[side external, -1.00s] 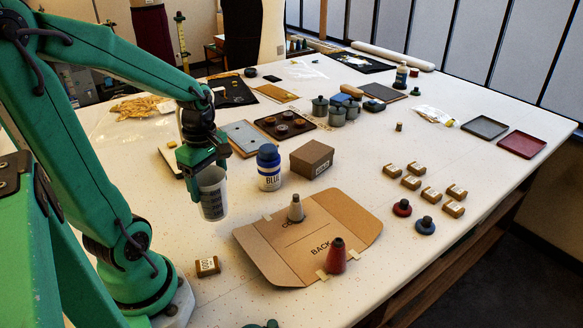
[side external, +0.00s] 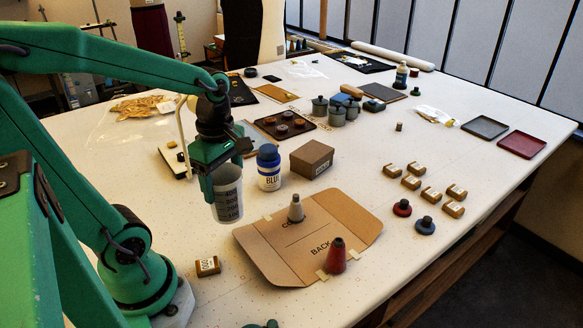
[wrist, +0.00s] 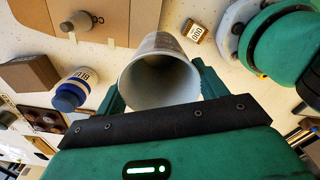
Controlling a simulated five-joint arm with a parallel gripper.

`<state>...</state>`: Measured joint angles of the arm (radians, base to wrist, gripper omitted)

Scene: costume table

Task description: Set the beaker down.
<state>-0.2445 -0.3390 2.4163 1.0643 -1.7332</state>
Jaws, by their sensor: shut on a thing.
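The beaker (side external: 228,194) is a translucent grey-white cup with dark graduation marks. My gripper (side external: 221,180) is shut on it and holds it upright in the side external view. Its lower end is close to the white table (side external: 262,308), just left of the brown card pattern; I cannot tell whether the base touches the table. In the wrist view the beaker (wrist: 158,75) shows its open mouth between my gripper's fingers (wrist: 160,88), and the inside looks empty.
A blue-capped bottle (side external: 269,168) and a brown box (side external: 312,159) stand behind and right of the beaker. The card pattern (side external: 268,256) bears a grey cone weight (side external: 296,210) and a red one (side external: 336,258). A small brass block (side external: 208,266) lies in front. Bare table lies between block and beaker.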

